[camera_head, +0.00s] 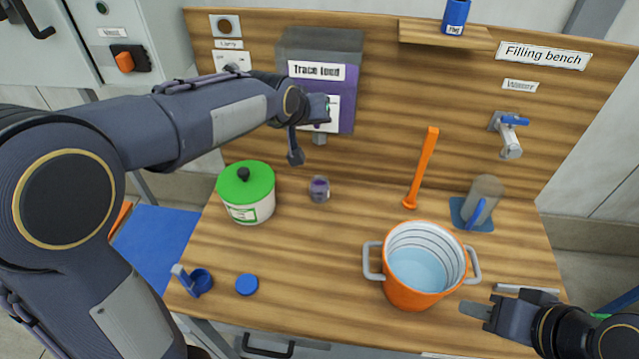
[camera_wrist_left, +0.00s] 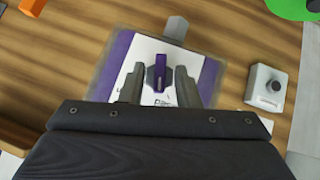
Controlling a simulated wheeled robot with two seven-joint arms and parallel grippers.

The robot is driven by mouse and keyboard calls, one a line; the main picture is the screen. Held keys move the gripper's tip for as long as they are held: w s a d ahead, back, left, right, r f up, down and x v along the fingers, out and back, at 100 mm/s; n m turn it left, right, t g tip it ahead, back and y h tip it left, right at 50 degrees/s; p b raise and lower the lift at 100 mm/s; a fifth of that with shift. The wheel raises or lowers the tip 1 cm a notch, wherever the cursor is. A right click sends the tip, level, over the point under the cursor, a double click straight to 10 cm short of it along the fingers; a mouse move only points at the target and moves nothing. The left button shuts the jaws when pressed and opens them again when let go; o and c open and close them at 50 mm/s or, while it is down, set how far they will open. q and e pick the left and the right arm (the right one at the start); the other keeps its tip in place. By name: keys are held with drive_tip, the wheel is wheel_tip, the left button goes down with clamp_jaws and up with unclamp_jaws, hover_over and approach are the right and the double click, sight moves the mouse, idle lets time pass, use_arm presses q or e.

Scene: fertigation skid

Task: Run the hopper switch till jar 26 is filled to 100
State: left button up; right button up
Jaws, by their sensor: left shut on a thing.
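The hopper (camera_head: 345,100), grey and purple and labelled "Trace feed", is fixed to the back board. Its purple switch (camera_wrist_left: 158,72) shows in the left wrist view between the fingers of my left gripper (camera_wrist_left: 158,88). That gripper is shut on the switch; in the head view (camera_head: 322,112) it is at the hopper's front, partly hidden by its own arm. A small clear jar (camera_head: 319,189) with dark purple content stands on the bench below the spout; its number and fill level are unreadable. My right gripper (camera_head: 474,311) is low at the right, beside the orange bucket; its finger gap is unclear.
The orange bucket (camera_head: 414,290) holds water. A green-lidded pot (camera_head: 246,190) stands left of the jar. A blue cup (camera_head: 200,281) and blue lid (camera_head: 247,285) lie front left. An orange stick (camera_head: 424,165), glass jug (camera_head: 484,198) and tap (camera_head: 510,140) are right.

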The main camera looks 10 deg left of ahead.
use_arm(q)
drive_tip(key=h+b, duration=0.1)
drive_tip(key=b, duration=0.2)
drive_tip(key=n+h+b, duration=0.1)
drive_tip(key=h+b, duration=0.1)
drive_tip(key=b, duration=0.1)
drive_tip(key=shift+s+a+f+n, duration=0.1)
drive_tip(key=shift+a+f+n, duration=0.05)
drive_tip(key=shift+f+n, duration=0.2)
drive_tip(key=h+b, duration=0.1)
drive_tip(key=b, duration=0.3)
drive_tip(key=shift+a+f+n+b, duration=0.1)
drive_tip(key=shift+f+n+b, duration=0.2)
drive_tip(key=shift+f+n, duration=0.1)
drive_tip(key=o, duration=0.5)
drive_tip(key=shift+r, duration=0.25)
drive_tip(key=o, duration=0.5)
drive_tip(key=shift+r, duration=0.2)
drive_tip(key=shift+t, duration=0.3)
